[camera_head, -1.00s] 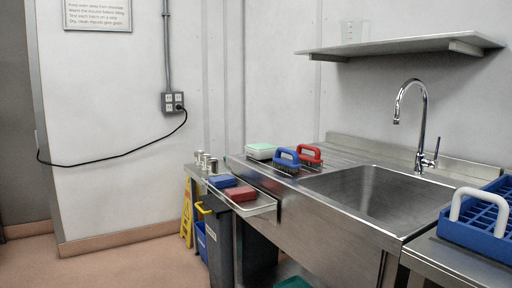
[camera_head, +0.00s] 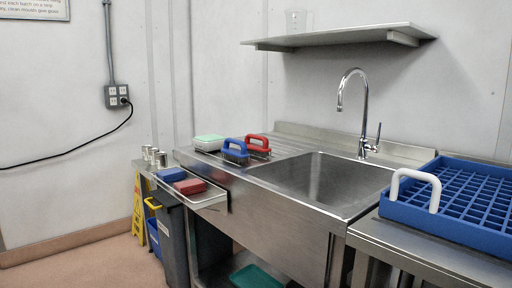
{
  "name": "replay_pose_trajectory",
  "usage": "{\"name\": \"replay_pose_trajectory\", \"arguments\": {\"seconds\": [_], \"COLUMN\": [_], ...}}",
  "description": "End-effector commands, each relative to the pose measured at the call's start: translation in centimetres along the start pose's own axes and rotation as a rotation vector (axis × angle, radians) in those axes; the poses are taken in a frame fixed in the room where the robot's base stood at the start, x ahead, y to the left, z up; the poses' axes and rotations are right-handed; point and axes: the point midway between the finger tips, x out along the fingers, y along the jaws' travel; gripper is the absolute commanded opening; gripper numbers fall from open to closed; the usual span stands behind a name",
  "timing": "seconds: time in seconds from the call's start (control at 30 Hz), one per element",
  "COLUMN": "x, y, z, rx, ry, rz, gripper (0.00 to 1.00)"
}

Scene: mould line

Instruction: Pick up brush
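Two handled brushes stand on the ribbed drainboard left of the sink. The blue brush (camera_head: 236,149) is nearer the front, with dark bristles facing down. The red brush (camera_head: 258,144) is just behind it to the right. Both rest on the steel and nothing holds them. My gripper is not in view.
A white and green block (camera_head: 209,142) lies left of the brushes. A front tray (camera_head: 213,200) holds a blue and a red block. The sink basin (camera_head: 320,180) and tap (camera_head: 362,110) are to the right, beside a blue rack (camera_head: 450,228). A shelf (camera_head: 340,37) hangs above.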

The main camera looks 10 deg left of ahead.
Motion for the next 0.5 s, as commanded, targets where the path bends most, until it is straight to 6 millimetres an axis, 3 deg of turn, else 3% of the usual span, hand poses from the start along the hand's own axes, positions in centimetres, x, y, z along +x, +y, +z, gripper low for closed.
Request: {"name": "replay_pose_trajectory", "arguments": {"seconds": [0.5], "x": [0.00], "y": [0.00], "z": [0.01], "rx": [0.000], "ry": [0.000], "rz": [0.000], "gripper": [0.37]}}
